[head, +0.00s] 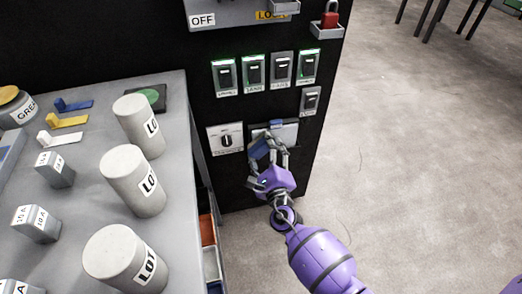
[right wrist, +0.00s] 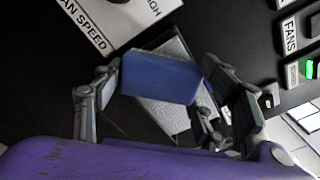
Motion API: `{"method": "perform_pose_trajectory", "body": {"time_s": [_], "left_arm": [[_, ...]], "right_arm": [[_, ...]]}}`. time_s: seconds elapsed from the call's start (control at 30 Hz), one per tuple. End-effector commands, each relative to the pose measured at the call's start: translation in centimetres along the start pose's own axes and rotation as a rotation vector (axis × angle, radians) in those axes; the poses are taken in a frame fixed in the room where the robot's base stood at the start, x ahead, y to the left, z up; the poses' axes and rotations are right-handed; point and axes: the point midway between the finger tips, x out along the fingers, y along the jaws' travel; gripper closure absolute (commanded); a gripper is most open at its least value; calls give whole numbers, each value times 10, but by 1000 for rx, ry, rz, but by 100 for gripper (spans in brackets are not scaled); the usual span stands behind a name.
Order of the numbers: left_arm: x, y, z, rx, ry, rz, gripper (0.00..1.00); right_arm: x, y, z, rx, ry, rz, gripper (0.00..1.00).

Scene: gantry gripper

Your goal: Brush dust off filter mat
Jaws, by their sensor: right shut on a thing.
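The filter mat is a speckled grey rectangle (right wrist: 172,112) in a dark recess on the black cabinet front; in the head view its pale panel (head: 290,133) is partly hidden by my right gripper. My right gripper (head: 268,150) is in front of the mat, and its fingers (right wrist: 160,85) are shut on a blue block (right wrist: 160,78), which also shows in the head view (head: 258,148). The block lies over part of the mat; I cannot tell whether they touch. No bristles show, so I cannot confirm that it is a brush. My left gripper is out of view.
Several switches (head: 253,70) sit above the mat, and a dial plate (head: 226,139) is just left of it.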

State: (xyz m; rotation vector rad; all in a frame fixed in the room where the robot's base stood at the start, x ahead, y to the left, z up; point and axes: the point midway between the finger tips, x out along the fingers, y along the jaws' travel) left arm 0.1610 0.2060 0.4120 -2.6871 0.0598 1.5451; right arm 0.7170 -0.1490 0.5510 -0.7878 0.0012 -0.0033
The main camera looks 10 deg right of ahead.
Motion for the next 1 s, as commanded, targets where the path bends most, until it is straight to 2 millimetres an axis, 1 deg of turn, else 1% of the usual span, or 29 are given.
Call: {"method": "perform_pose_trajectory", "body": {"time_s": [0.3, 0.57, 0.9, 1.0], "left_arm": [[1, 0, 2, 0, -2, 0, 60], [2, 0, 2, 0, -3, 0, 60], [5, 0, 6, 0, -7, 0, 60], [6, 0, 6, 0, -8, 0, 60]], "right_arm": [[1, -21, -20, -1, 0, -1, 55], [1, -27, -27, -2, 0, -2, 55], [3, -48, -48, -2, 1, -3, 55], [4, -52, -51, 0, 1, -4, 55]]}}
